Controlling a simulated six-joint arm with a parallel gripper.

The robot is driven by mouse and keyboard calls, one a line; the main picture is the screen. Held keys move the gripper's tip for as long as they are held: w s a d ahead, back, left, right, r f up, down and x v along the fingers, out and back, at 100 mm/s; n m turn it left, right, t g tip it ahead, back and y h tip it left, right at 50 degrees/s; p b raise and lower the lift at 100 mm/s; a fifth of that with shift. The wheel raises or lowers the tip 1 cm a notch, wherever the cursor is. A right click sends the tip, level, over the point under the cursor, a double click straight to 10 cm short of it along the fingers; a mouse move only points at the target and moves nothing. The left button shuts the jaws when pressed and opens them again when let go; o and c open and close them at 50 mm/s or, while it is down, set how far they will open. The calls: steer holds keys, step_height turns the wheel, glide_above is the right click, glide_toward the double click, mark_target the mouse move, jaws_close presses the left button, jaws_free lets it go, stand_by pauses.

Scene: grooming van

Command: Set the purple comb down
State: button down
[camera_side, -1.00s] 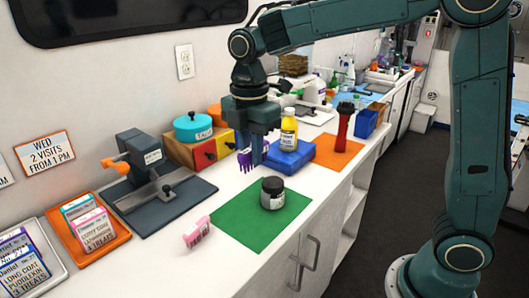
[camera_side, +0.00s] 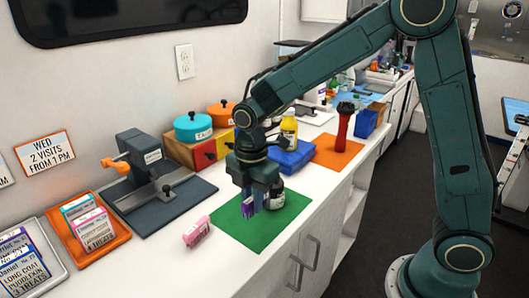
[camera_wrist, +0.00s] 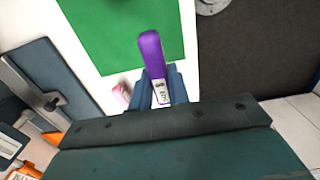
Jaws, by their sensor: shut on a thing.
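My gripper (camera_side: 256,202) is shut on the purple comb (camera_side: 247,207) and holds it over the left part of the green mat (camera_side: 233,230). In the wrist view the comb (camera_wrist: 152,55) points up from between the fingers, with a white label near them, and the green mat (camera_wrist: 110,25) lies beyond it. I cannot tell whether the comb touches the mat.
A grey clamp-like device (camera_side: 150,180) stands further left. The mat's front part is clear.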

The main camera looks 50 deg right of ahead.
steer(key=shift+f, duration=1.7)
steer(key=shift+f, duration=2.1)
steer(key=shift+f, duration=0.15)
steer(key=c, duration=1.3)
jaws_free()
steer(key=shift+c, duration=0.2)
